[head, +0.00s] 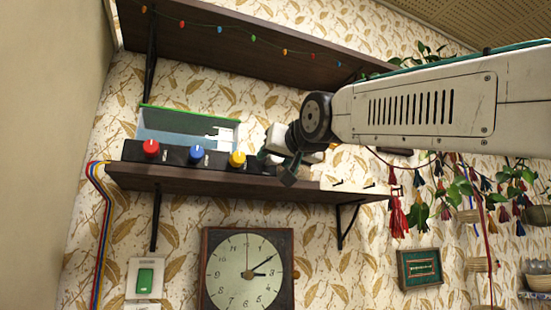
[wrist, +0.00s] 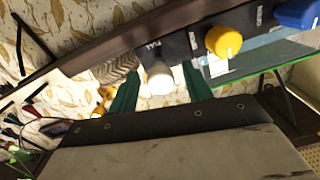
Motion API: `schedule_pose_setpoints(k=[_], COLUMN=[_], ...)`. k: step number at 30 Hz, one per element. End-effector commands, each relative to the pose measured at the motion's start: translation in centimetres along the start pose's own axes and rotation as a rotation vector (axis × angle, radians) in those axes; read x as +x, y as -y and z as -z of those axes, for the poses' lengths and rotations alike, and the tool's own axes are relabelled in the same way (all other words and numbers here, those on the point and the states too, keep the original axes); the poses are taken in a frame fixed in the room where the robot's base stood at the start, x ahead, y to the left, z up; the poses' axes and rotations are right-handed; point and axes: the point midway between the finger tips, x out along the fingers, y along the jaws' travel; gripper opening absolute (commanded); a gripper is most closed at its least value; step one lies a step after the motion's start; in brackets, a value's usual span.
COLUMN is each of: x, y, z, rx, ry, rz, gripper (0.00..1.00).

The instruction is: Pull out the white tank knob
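The white knob (wrist: 158,78) sticks out from the dark control panel (wrist: 183,47) in the wrist view. My gripper (wrist: 161,72) has its two green fingers apart, one on each side of the white knob, with visible gaps between finger and knob. In the head view, my gripper (head: 275,166) is at the right end of the dark panel (head: 180,154) on the shelf. The white knob cannot be made out there, behind my gripper.
Red (head: 151,148), blue (head: 197,152) and yellow (head: 237,158) knobs sit left of my gripper on the panel. A clear tank (head: 180,125) with a green rim stands behind them. An upper shelf (head: 240,45) hangs above; a clock (head: 247,272) hangs below.

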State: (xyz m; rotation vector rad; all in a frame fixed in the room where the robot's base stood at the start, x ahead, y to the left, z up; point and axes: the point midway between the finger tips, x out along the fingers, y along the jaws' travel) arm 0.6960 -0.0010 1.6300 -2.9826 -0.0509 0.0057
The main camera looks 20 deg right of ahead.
Motion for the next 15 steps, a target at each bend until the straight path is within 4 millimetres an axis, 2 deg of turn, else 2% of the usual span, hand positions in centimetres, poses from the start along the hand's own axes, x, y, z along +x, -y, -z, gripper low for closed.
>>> schedule_pose_setpoints(k=[8, 11, 15], x=[-0.1, -1.0, -3.4], y=[0.0, 0.0, 0.0], z=[0.0, 0.0, 0.1], rx=[-0.001, -0.001, -0.001], ry=[-0.001, -0.002, -0.004], rz=[0.000, 0.001, 0.001], gripper=[0.49, 0.49, 0.49])
